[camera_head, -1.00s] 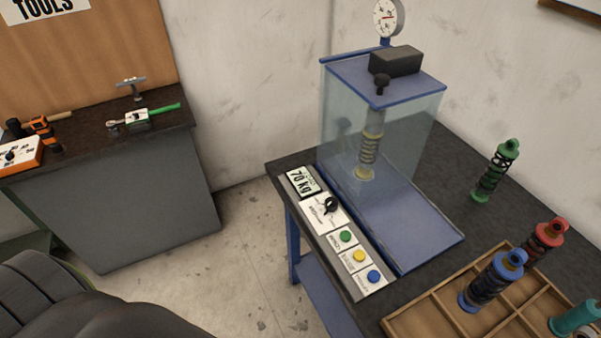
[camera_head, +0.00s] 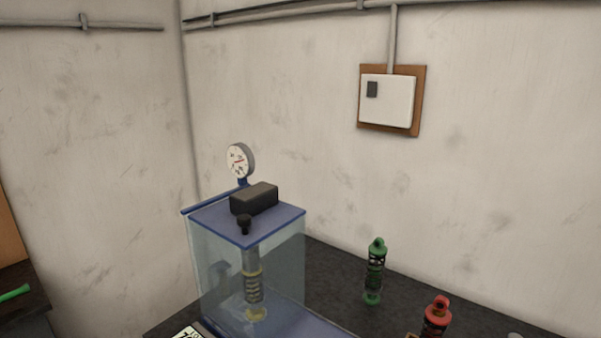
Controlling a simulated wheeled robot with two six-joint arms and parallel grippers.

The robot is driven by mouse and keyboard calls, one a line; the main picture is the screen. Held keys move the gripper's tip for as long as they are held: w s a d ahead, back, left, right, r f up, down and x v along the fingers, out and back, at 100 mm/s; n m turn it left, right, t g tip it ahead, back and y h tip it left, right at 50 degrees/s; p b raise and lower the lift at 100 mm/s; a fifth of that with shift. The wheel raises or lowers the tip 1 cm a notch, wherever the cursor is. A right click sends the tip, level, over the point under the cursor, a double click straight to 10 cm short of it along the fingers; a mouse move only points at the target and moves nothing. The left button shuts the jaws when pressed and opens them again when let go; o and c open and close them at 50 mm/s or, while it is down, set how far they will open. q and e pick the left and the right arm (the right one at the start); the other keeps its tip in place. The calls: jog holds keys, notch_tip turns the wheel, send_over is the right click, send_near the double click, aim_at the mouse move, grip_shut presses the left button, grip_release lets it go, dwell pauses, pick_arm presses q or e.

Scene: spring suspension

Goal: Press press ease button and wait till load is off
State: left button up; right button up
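The spring press (camera_head: 247,225) stands on the dark bench, with a blue top and clear walls. Inside it a yellowish spring suspension (camera_head: 253,290) stands upright under the ram. A round dial gauge (camera_head: 240,161) with a red needle sits above the press at the back; its reading is too small to tell. Only a corner of the control panel's white display (camera_head: 188,333) shows at the bottom edge. The panel's buttons are out of view below. Neither of my grippers is in view.
A green spring suspension (camera_head: 375,271) stands on the bench (camera_head: 328,277) right of the press. A red one (camera_head: 435,318) is nearer, at the bottom edge. A white switch box (camera_head: 388,101) hangs on the wall. Part of the tool bench shows at far left.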

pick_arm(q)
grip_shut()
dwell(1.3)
